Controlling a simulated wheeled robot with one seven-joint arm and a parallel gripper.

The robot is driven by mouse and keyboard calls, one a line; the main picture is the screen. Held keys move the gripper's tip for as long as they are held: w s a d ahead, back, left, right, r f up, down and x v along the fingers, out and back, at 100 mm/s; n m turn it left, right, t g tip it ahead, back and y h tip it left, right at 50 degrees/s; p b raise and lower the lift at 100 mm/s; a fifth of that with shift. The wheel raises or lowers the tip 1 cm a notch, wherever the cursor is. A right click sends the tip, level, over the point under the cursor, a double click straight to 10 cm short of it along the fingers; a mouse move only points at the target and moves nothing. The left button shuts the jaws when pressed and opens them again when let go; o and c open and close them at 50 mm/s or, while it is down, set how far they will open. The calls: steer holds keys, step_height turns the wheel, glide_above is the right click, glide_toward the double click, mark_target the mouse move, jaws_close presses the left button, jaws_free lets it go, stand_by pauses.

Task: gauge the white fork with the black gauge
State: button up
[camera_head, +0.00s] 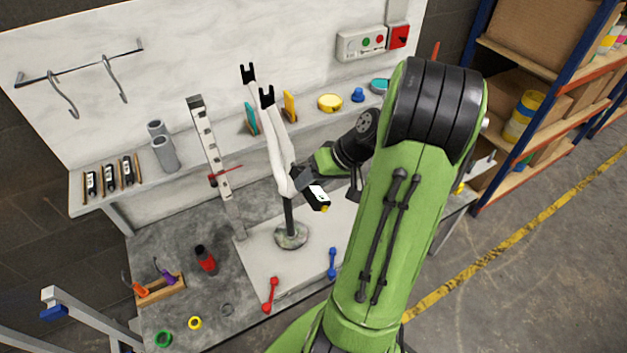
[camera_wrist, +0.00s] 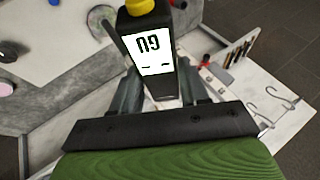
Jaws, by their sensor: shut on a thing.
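The white fork (camera_head: 278,150) stands upright on a post with a round grey foot (camera_head: 291,236), its two legs ending in black tips at the top. My gripper (camera_head: 311,188) is shut on the black gauge (camera_head: 319,199), just right of the fork's lower part; I cannot tell whether they touch. The display shows large characters, upside down. I cannot make out the fork in the wrist view.
A graduated upright post (camera_head: 213,160) with a red pointer stands left of the fork. Several small black-and-white devices (camera_head: 108,178) lie on the back shelf.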

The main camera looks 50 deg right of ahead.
mark_target(326, 206)
steer(key=shift+w+d, duration=0.1)
steer(key=shift+w, duration=0.3)
stand_by(0.5)
steer(key=shift+s, duration=0.1)
stand_by(0.5)
steer(key=shift+s+a+b, duration=0.3)
steer(key=shift+s+a, duration=0.1)
steer(key=shift+s, duration=0.85)
steer(key=shift+s+a+b, duration=0.25)
steer(key=shift+s+a, duration=0.1)
steer(key=shift+s, duration=0.95)
steer(key=shift+s+a+b, duration=0.3)
steer(key=shift+s+a, duration=0.1)
steer(key=shift+s, duration=0.85)
